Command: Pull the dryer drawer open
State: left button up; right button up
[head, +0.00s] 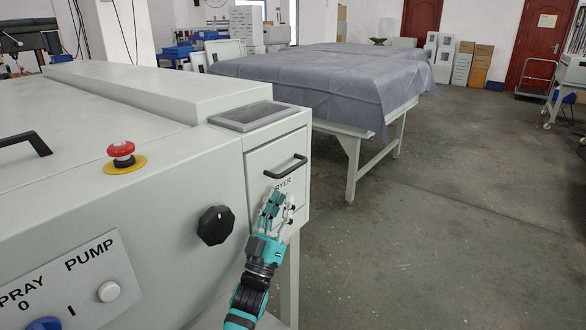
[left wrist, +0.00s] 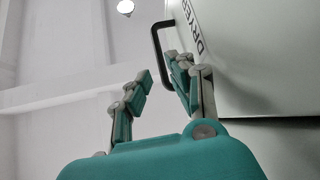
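The dryer drawer (head: 262,160) is a pale front panel marked "DRYER" at the right end of the machine, and it looks shut. Its black bar handle (head: 286,167) is near the top of the panel. My left gripper (head: 273,203) is teal and grey, just below the handle and in front of the lettering. In the left wrist view the handle (left wrist: 157,45) stands beyond the fingertips, and the two fingers (left wrist: 160,88) are apart with nothing between them. The drawer face (left wrist: 260,50) is at the right there. My right gripper is not in view.
The machine (head: 180,180) carries a red emergency button (head: 121,150), a black knob (head: 215,225) and a spray and pump panel (head: 75,285). A cloth-covered table (head: 330,80) stands behind the dryer. The floor (head: 440,230) to the right is clear.

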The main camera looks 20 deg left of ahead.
aim_at(293, 166)
pick_arm(q)
jog(key=shift+y, duration=0.3)
jog(key=x, duration=0.8)
jog(key=shift+w, duration=0.15)
grip_shut()
